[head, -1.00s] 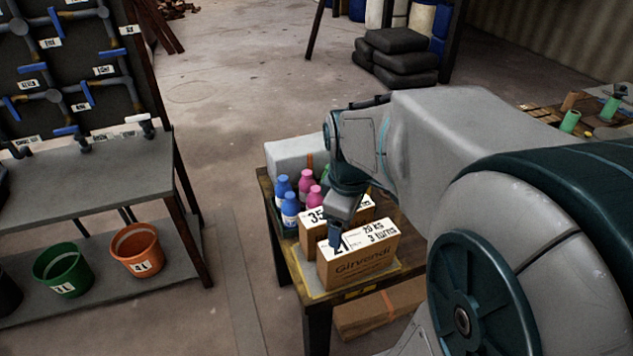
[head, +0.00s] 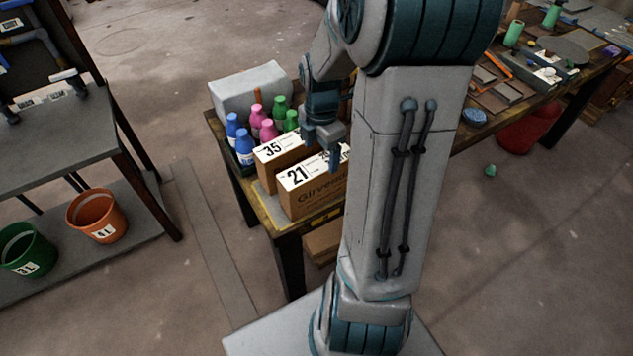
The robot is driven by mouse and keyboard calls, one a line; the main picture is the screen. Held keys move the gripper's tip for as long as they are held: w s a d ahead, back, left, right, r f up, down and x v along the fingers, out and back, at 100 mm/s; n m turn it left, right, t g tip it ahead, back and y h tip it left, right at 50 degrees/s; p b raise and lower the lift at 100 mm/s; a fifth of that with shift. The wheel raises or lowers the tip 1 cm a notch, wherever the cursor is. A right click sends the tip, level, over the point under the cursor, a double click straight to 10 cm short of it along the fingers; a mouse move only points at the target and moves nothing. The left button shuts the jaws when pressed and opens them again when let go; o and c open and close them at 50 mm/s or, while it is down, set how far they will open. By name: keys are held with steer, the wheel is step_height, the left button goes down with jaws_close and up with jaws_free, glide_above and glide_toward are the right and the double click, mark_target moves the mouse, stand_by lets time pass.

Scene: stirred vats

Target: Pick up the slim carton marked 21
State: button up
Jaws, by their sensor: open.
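The slim carton marked 21 (head: 308,197) is a brown box with a white label on its top, standing upright near the front edge of the small wooden table (head: 268,216). My arm hides its right end. A similar carton marked 35 (head: 276,152) stands just behind it. My gripper (head: 331,168) points down over the 21 carton's top, around its far edge. The jaws are open. I cannot tell whether a finger touches the carton or sits beside it.
Blue, pink and green bottles (head: 267,128) stand behind the cartons, with a grey box (head: 250,88) at the back. A bench with buckets, one orange (head: 97,215), is at left. A cluttered workbench (head: 540,80) is at upper right.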

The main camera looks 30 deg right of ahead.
mark_target(318, 164)
steer(key=f, duration=0.7)
steer(key=shift+a+f, duration=0.25)
steer(key=shift+a, duration=0.15)
steer(key=shift+c, duration=0.3)
steer(key=c, duration=1.5)
steer(key=shift+o, duration=0.2)
steer(key=shift+r, duration=0.1)
